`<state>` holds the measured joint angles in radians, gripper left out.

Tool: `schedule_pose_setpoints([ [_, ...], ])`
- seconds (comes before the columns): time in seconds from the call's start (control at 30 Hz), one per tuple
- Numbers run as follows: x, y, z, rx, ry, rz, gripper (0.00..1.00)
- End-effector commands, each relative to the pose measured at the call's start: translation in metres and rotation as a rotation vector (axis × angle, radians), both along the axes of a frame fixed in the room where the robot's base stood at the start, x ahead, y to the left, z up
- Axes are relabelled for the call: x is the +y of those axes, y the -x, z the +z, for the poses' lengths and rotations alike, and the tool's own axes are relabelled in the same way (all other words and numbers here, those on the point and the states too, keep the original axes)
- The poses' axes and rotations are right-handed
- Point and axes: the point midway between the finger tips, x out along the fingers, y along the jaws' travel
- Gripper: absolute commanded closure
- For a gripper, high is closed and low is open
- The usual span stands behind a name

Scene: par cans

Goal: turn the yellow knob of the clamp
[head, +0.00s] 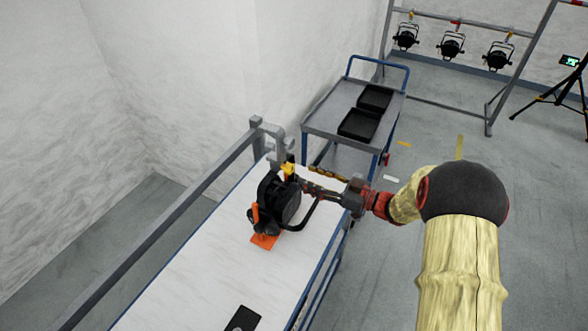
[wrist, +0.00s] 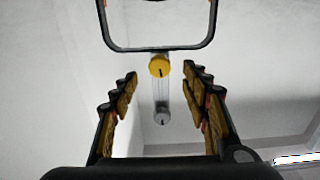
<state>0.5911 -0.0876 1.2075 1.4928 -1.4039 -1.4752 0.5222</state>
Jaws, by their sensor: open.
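The yellow knob (wrist: 159,67) shows in the wrist view, straight ahead and between my open fingers. A dark mark runs across its face. Below it is a round grey end (wrist: 162,118), with thin clear-looking lines between the two. In the head view the clamp's yellow part (head: 289,170) sits just above a black par can (head: 279,200). My gripper (head: 312,183) is open beside it on the right, also seen in the wrist view (wrist: 162,108). Its fingers are apart from the knob in the wrist view. The gripper partly hides the clamp in the head view.
The par can stands on a white-topped bench (head: 185,285) near an orange piece (head: 265,241). A grey rail (head: 170,227) runs along the bench's left. A black yoke (wrist: 160,48) crosses above the knob. A cart (head: 325,118) with black trays stands behind.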

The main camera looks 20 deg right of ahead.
Motion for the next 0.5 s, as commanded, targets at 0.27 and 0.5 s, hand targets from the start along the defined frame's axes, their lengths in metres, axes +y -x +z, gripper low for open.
schedule_pose_setpoints([
  [0.27,0.031,-0.031,0.0,-0.001,0.001,0.001,0.54],
  [0.5,0.043,-0.043,0.0,0.0,0.001,-0.001,0.54],
])
